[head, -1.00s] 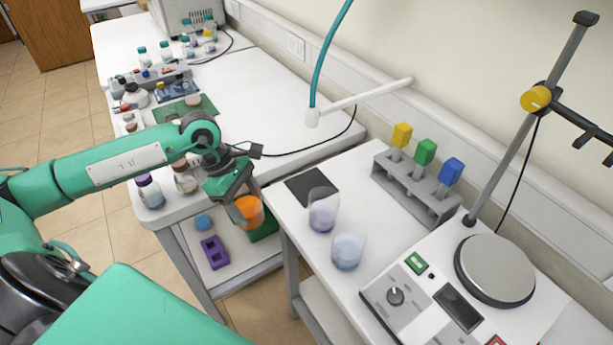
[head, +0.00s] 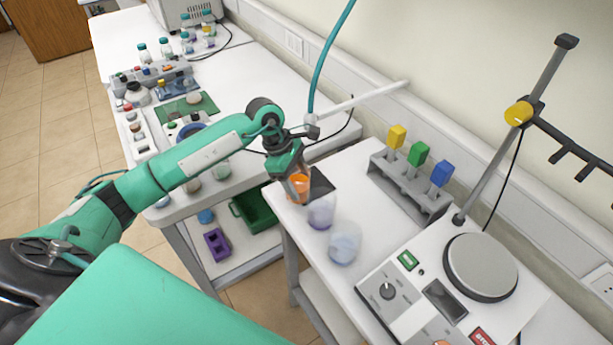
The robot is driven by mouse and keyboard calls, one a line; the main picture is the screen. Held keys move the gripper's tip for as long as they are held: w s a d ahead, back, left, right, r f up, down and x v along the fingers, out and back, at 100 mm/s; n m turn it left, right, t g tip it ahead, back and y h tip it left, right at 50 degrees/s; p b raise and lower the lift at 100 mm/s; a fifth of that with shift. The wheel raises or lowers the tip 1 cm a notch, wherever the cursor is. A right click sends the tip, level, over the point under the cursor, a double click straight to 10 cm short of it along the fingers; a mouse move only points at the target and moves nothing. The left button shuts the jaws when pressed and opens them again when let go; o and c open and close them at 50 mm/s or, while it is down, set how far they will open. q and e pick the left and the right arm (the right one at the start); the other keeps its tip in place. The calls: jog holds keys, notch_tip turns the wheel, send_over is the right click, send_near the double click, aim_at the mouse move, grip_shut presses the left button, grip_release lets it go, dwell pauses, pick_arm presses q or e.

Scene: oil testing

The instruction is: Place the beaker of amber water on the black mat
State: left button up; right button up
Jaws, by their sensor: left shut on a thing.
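The beaker of amber water (head: 298,188) shows orange liquid and is held in my left gripper (head: 297,178), which is shut on it. The beaker is over the left part of the black mat (head: 322,185) on the right-hand table. I cannot tell whether its base touches the mat. The gripper and beaker hide part of the mat. My right gripper is not in view.
A beaker of purple liquid (head: 321,212) stands just in front of the mat, close to the held beaker. A beaker of pale blue liquid (head: 344,243) stands nearer. A grey rack (head: 410,185) and a hotplate stand (head: 480,266) are to the right.

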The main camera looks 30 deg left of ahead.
pick_arm(q)
jog(key=shift+w+d+r+p, duration=0.1)
jog(key=shift+w+d+p, duration=0.15)
jog(key=shift+w, duration=0.25)
jog(key=shift+w+d+r+p, duration=0.1)
jog(key=shift+w+d, duration=0.25)
jog(key=shift+w, duration=0.1)
jog(key=shift+w+d+f, duration=0.1)
jog(key=shift+w+d, duration=0.05)
jog(key=shift+w, duration=0.1)
jog(key=shift+f+p, duration=0.5)
jog(key=shift+f, duration=0.25)
jog(key=shift+f, duration=0.1)
jog(key=shift+f, duration=0.15)
jog(key=o, duration=1.1)
jog(key=shift+o, duration=0.2)
jog(key=shift+s, duration=0.1)
